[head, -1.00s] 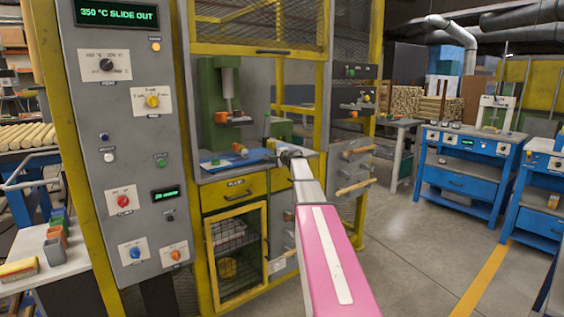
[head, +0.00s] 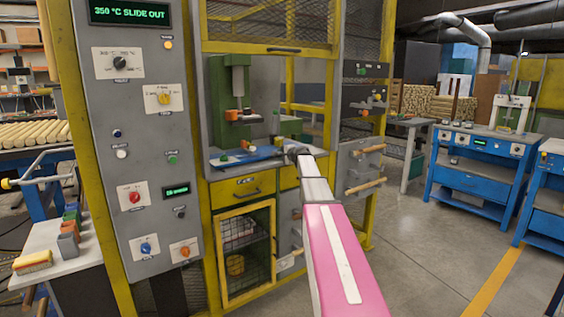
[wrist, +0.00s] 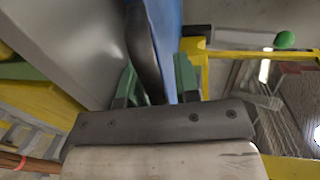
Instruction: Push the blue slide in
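The blue slide (head: 262,153) lies at the machine's worktop opening, below the green press (head: 235,95). Small orange and green parts show by it. My gripper (head: 291,148) is at the slide's right end in the head view; its fingers are too small to read there. In the wrist view, the blue slide (wrist: 168,35) and a dark curved bar (wrist: 146,55) lie between two green fingers of my gripper (wrist: 156,82). The fingers stand apart and look open. Whether they touch the bar is unclear. The panel display (head: 129,13) reads "350 °C SLIDE OUT".
The grey control panel (head: 135,180) with knobs stands left of the opening. A yellow drawer (head: 242,188) and mesh door (head: 247,250) are below it. Wooden-handled drawers (head: 362,170) are at its right. Blue benches (head: 475,170) stand farther right, with open floor before them.

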